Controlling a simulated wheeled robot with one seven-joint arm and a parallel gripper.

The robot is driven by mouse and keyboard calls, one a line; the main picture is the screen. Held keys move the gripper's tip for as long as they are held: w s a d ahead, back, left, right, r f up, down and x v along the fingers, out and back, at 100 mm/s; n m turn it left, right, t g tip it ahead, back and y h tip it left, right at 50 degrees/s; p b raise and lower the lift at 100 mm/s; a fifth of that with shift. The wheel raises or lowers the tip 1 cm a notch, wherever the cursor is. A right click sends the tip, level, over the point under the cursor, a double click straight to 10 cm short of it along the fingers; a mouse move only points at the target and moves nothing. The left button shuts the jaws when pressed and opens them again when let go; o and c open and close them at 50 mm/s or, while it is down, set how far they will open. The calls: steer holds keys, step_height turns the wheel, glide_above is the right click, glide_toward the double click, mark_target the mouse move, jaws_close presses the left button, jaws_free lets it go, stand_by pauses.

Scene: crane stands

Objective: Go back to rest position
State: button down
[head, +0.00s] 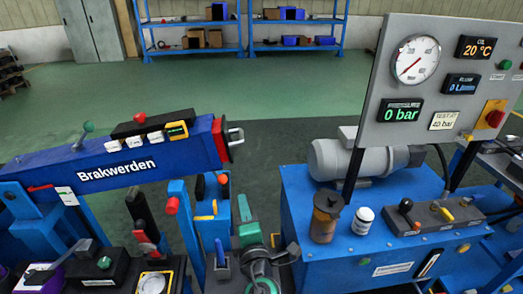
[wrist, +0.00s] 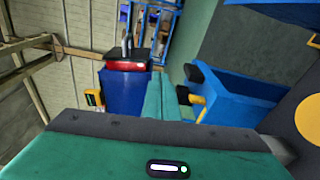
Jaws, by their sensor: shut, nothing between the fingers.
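My gripper (head: 243,203) shows in the head view at the lower middle, as teal parts pointing away from me, between the blue crane stand (head: 70,173) and the blue hydraulic unit (head: 350,262). In the wrist view its teal fingers (wrist: 158,92) are shut together with nothing between them. The labelled blue beam "Brakwerden" with its red end disc (head: 222,138) lies to the left of and beyond the gripper. Some of my arm is hidden behind itself at the bottom of the head view.
Blue posts and levers (head: 205,210) stand close left of the gripper. A gauge panel (head: 450,70), grey motor (head: 350,158), brown jar (head: 325,215) and white jar (head: 362,220) are on the right. Open green floor (head: 250,90) stretches back to blue shelves (head: 240,35).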

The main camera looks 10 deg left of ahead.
steer(key=w+d+m+h, duration=0.3)
steer(key=d, duration=0.4)
steer(key=w+d+m+g+h, duration=0.1)
steer(key=w+d+m+h, duration=0.2)
steer(key=d, duration=0.4)
steer(key=w+d+m+h, duration=0.3)
steer(key=d+m, duration=0.1)
steer(key=d, duration=0.2)
steer(key=shift+w+d+r+g+h, duration=0.2)
steer(key=shift+w+d+g+h, duration=0.1)
steer(key=shift+d+g, duration=0.1)
steer(key=s+d+f+m+g+h, duration=0.15)
steer(key=d+m+g, duration=0.25)
steer(key=d, duration=0.5)
steer(key=s+d+m+g+h, duration=0.1)
steer(key=s+d+m+g, duration=0.25)
steer(key=d, duration=0.45)
steer(key=s+d+f+m+g+h, duration=0.1)
steer(key=s+d+m+g+h, duration=0.2)
steer(key=d, duration=0.6)
steer(key=s+d+r+m+g+y, duration=0.2)
steer(key=s+d+r+m+y, duration=0.1)
steer(key=s, duration=0.8)
steer(key=s+d+r+m+g+y, duration=0.2)
steer(key=s+r+m+y, duration=0.4)
steer(key=s, duration=0.5)
steer(key=shift+d+r, duration=0.45)
